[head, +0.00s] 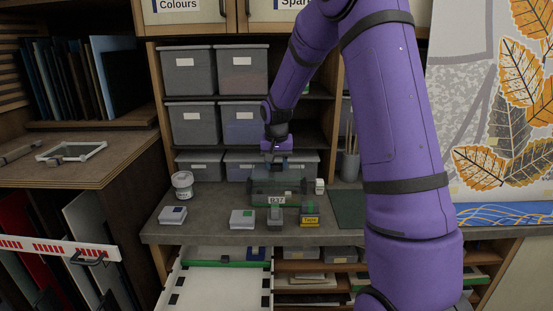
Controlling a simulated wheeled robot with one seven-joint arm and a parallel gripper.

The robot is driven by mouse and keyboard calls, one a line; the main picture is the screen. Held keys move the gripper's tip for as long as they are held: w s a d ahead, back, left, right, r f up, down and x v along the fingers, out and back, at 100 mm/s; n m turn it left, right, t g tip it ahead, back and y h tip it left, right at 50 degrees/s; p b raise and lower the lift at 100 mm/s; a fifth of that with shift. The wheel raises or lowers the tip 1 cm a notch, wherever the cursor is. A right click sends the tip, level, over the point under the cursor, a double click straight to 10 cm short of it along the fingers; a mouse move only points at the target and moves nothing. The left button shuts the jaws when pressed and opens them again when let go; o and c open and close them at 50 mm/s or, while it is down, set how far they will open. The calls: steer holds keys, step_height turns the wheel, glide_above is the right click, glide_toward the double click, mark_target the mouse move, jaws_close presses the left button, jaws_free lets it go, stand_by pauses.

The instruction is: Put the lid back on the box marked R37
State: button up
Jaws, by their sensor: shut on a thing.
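The clear greenish box marked R37 (262,192) stands on the grey worktop, with its white label on the front. Small items, one of them pale, show in or behind it. My gripper (277,160) points down just above the box, from the back of the worktop. It is shut on a thin, see-through piece that looks like the lid (285,170). The lid is over the box; I cannot tell whether it touches the rim. The fingertips are small and partly blurred against the bins behind.
A white tub (182,184), small grey boxes (242,219) and a yellow-labelled tape box (310,216) stand around. A brush pot (348,165) and dark green mat (347,208) lie right. Grey bins (187,124) fill shelves behind. A white drawer (220,285) is open below.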

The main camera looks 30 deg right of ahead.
mark_target(277, 171)
steer(key=shift+f, duration=2)
steer(key=shift+f, duration=0.65)
stand_by(0.9)
steer(key=o, duration=1.5)
steer(key=shift+r, duration=0.1)
steer(key=shift+r, duration=3.45)
jaws_close()
